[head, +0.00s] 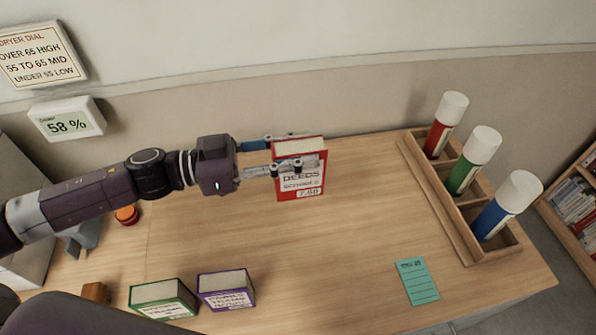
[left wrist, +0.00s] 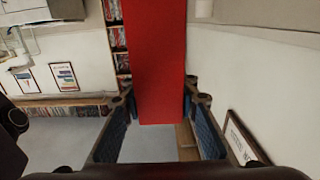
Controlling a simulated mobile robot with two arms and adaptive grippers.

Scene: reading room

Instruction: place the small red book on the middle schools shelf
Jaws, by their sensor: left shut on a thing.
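The red book (head: 300,188), with a white label reading "DEEDS" and "7.50", stands upright over the back middle of the table in the head view. My left gripper (head: 292,150) reaches in from the left and is shut on it, one finger on each side. In the left wrist view the red book (left wrist: 156,60) fills the space between the fingers. I cannot tell whether its bottom edge touches the table. No shelf marked as schools is readable. My right gripper is not in view.
On the wooden table (head: 330,260) lie a green book (head: 163,298), a purple book (head: 226,288) and a teal card (head: 417,281). A wooden rack (head: 436,203) with red, green and blue capped tubes stands at right. A bookshelf (head: 573,215) is at the far right edge.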

